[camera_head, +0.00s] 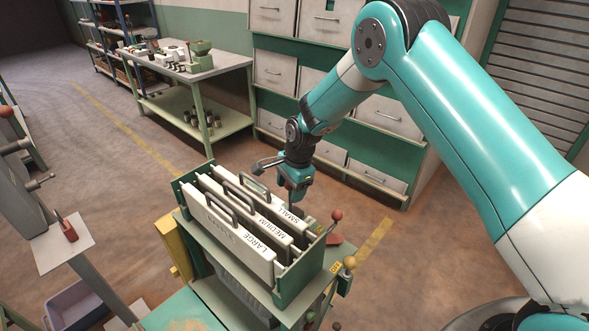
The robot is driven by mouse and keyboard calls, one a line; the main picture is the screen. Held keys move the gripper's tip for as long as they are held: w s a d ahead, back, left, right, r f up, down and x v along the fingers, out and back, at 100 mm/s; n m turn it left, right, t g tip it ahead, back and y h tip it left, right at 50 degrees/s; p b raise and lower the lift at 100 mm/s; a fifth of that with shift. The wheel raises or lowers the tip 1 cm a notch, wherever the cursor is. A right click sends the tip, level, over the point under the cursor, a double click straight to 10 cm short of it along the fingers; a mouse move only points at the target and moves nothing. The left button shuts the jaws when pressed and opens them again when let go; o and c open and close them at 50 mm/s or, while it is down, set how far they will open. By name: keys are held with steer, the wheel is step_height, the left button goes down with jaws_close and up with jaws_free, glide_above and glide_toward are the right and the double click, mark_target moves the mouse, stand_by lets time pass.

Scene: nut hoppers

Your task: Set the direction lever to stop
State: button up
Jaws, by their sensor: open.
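A lever with a red ball knob (336,215) rises at the right end of the green machine. A second lever with a brass-coloured ball knob (350,262) stands lower, nearer the front, beside a small yellow plate. The plate's marks are too small to read, and I cannot tell which lever is the direction lever or how it is set. My gripper (296,196) is open and points down. It appears above or just behind the bin marked SMALL, left of the red knob and apart from both knobs. Its fingertips are hard to make out.
The green rack (292,283) holds white handled bins marked SMALL, MEDIUM and LARGE (228,233). A workbench (195,75) and a drawer cabinet (277,70) stand behind. Another machine with a red handle (69,231) is at left.

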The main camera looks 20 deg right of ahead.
step_height(320, 180, up, 17)
steer(key=s+d+b, duration=0.1)
steer(key=d+b, duration=0.1)
steer(key=b, duration=0.1)
steer(key=shift+s+d+f, duration=0.15)
steer(key=shift+d+f, duration=0.05)
steer(key=shift+d, duration=0.1)
steer(key=s+a+r+n+y, duration=0.1)
steer(key=s+r+n, duration=0.1)
steer(key=s+n, duration=0.8)
steer(key=s+a+r+n+g+y, duration=0.1)
steer(key=s+r+n, duration=0.2)
steer(key=s+n, duration=0.8)
steer(key=s, duration=1.2)
steer(key=shift+s+a+r, duration=0.2)
steer(key=shift+s+r, duration=0.15)
steer(key=shift+s, duration=0.05)
